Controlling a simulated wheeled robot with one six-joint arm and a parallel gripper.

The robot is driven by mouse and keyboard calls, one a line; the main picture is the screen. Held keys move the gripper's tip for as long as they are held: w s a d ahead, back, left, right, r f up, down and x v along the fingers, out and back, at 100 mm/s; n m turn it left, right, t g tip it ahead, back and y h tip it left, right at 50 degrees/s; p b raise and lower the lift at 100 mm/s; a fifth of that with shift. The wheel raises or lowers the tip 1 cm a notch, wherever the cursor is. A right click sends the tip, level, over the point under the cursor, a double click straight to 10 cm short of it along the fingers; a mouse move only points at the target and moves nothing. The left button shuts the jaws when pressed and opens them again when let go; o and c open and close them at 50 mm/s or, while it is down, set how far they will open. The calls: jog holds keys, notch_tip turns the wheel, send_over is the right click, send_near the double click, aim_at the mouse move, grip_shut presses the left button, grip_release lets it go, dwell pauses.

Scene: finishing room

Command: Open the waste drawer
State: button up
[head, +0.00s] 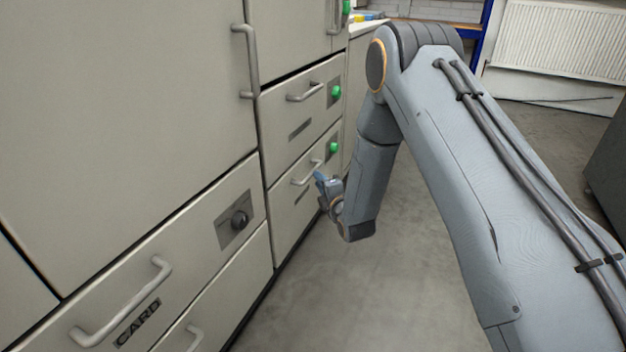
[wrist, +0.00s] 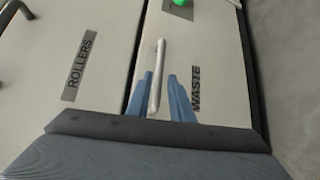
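The waste drawer (wrist: 215,60) is a cream front labelled WASTE, with a pale bar handle (wrist: 158,70). In the head view it is the lower drawer (head: 290,222) of the far stack, and its front looks flush with the cabinet. Its handle (head: 303,178) shows there too. My gripper (head: 322,184) is in front of this drawer, by the handle's right end. In the wrist view my blue fingers (wrist: 163,98) stand apart, one on each side of the handle, with a visible gap on the right side. Whether a finger touches the bar is unclear.
A drawer labelled ROLLERS (wrist: 72,80) adjoins it; in the head view this upper drawer (head: 298,112) sits above. A green knob (head: 333,147) is on the waste drawer's front. A CARD drawer (head: 150,290) is nearer. The floor (head: 320,290) beside the cabinets is clear.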

jog(key=b+x, duration=0.2)
jog(key=x, duration=0.5)
jog(key=shift+w+b, duration=0.25)
jog(key=shift+b, duration=0.15)
jog(key=shift+c, duration=0.3)
grip_shut()
